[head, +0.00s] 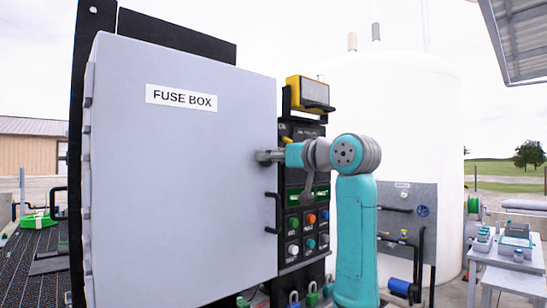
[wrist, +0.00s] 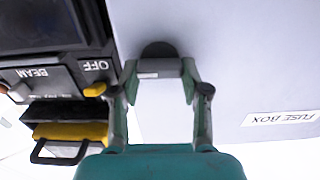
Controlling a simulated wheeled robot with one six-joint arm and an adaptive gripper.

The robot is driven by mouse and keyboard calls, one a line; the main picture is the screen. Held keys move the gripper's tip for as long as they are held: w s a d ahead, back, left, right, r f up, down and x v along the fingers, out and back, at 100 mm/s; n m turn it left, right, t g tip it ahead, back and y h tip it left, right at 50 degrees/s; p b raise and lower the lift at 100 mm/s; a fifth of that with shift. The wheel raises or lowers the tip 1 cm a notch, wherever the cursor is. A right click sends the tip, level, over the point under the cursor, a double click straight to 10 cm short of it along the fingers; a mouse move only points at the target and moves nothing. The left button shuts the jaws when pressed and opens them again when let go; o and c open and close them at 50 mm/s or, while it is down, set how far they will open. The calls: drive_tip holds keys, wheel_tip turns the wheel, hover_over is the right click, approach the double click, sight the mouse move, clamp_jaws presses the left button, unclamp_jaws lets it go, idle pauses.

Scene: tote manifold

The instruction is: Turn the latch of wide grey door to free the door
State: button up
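The wide grey door (head: 185,215) with the FUSE BOX label stands closed or nearly so; I cannot tell which. Its latch (head: 266,157) is near the door's right edge, mostly hidden by my gripper (head: 278,156). In the wrist view, which is upside down, the latch (wrist: 159,68) is a short grey bar in front of a dark round base. The fingers of my gripper (wrist: 160,72) stand on both ends of the bar and appear to touch it. The door's surface (wrist: 235,60) lies just behind.
A black handle (head: 273,213) is on the door's edge below the latch. A black control panel (head: 305,225) with coloured knobs and a yellow-framed device (head: 309,95) stand close on the right. A white tank (head: 400,110) is behind my arm.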

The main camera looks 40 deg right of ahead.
drive_tip(key=shift+c, duration=1.4)
drive_tip(key=m, duration=0.3)
drive_tip(key=shift+d+m, duration=0.1)
drive_tip(key=shift+m, duration=0.3)
drive_tip(key=m, duration=0.4)
drive_tip(key=shift+d+f+m, duration=0.1)
drive_tip(key=shift+d+m, duration=0.05)
drive_tip(key=shift+m, duration=0.15)
drive_tip(key=m, duration=0.4)
drive_tip(key=shift+f+m, duration=0.1)
drive_tip(key=shift+m, duration=0.2)
drive_tip(key=shift+d+f+m, duration=0.1)
drive_tip(key=shift+m, duration=2.4)
